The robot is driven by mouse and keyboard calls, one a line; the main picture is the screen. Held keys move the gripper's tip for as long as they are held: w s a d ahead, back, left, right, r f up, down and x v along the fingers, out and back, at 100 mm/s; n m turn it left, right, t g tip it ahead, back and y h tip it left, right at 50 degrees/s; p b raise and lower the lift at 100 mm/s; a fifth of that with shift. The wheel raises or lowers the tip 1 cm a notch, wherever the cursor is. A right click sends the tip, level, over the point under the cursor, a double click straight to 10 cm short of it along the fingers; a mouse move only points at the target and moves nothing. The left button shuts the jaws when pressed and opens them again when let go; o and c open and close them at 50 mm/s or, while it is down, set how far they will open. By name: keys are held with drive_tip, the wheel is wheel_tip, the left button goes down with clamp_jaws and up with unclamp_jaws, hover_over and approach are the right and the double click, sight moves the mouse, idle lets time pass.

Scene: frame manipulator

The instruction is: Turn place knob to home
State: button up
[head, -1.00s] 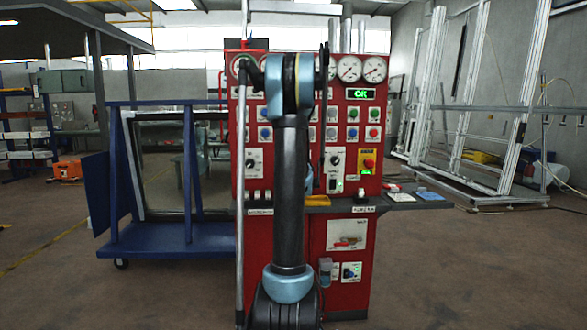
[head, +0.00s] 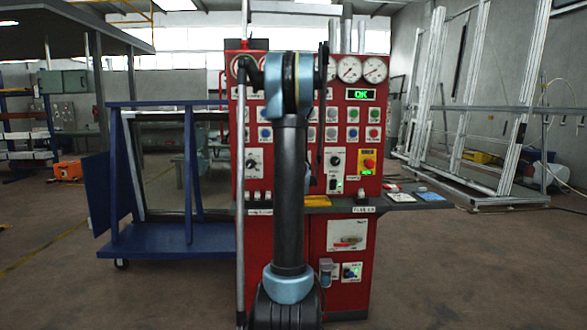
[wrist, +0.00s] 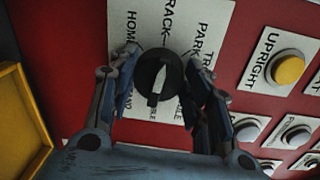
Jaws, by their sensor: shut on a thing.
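The place knob (wrist: 156,84) is a round black dial with a pale pointer line, on a white label plate (wrist: 125,20) in the wrist view. HOME is printed to its upper left, and TRACK and PARK above and to its upper right; lower words are partly hidden. The pointer line runs nearly up and down in the picture, tilted slightly; I cannot tell which end marks the setting. My gripper (wrist: 162,72) has its two fingers on either side of the knob and is shut on it. In the head view my own arm hides the gripper and the knob.
The red control panel (head: 350,230) carries gauges, buttons and a green OK display (head: 361,94). In the wrist view, a yellow UPRIGHT button (wrist: 290,68) and other buttons lie right of the knob, and a yellow frame (wrist: 14,110) is at left. A blue rack (head: 150,240) stands left of the panel.

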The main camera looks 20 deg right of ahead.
drive_tip(key=n, duration=0.6)
drive_tip(key=shift+a+f, duration=0.2)
drive_tip(key=shift+a, duration=0.05)
drive_tip(key=n, duration=0.4)
drive_tip(key=shift+w+n+h, duration=0.2)
drive_tip(key=shift+n+h, duration=0.1)
drive_tip(key=shift+h, duration=0.1)
drive_tip(key=o, duration=1.1)
drive_tip(key=shift+c, duration=0.2)
drive_tip(key=shift+s, duration=0.2)
drive_tip(key=v, duration=1.1)
drive_tip(key=shift+s+a, duration=0.15)
drive_tip(key=shift+a, duration=0.15)
